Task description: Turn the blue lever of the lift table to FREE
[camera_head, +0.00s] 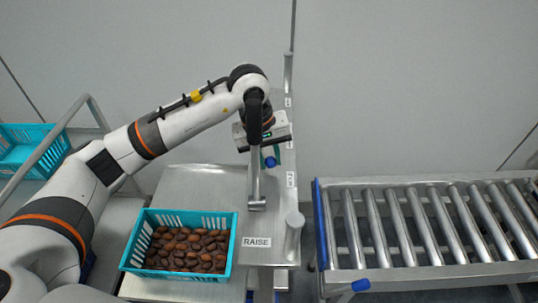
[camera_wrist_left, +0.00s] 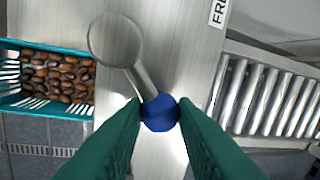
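The lever shows in the left wrist view as a round grey metal hub (camera_wrist_left: 115,40) with a short rod (camera_wrist_left: 147,84) running to a blue ball knob (camera_wrist_left: 160,113). The knob also shows in the head view (camera_head: 270,162), under my left wrist. My left gripper (camera_wrist_left: 160,108) has its green fingers on both sides of the knob, meeting its edges, and looks shut on it. The lift table (camera_head: 190,185) is bare metal around the lever. A RAISE label (camera_head: 257,242) is at its near edge. A partly cut-off label starting "FR" (camera_wrist_left: 218,12) is beyond the knob. My right gripper is not in view.
A teal crate of brown dates (camera_head: 233,250) stands on the table, left of the lever. A roller conveyor (camera_head: 430,225) with a blue edge lies to the right. A metal post (camera_head: 294,238) rises near the RAISE label. Another teal crate (camera_head: 25,135) is at far left.

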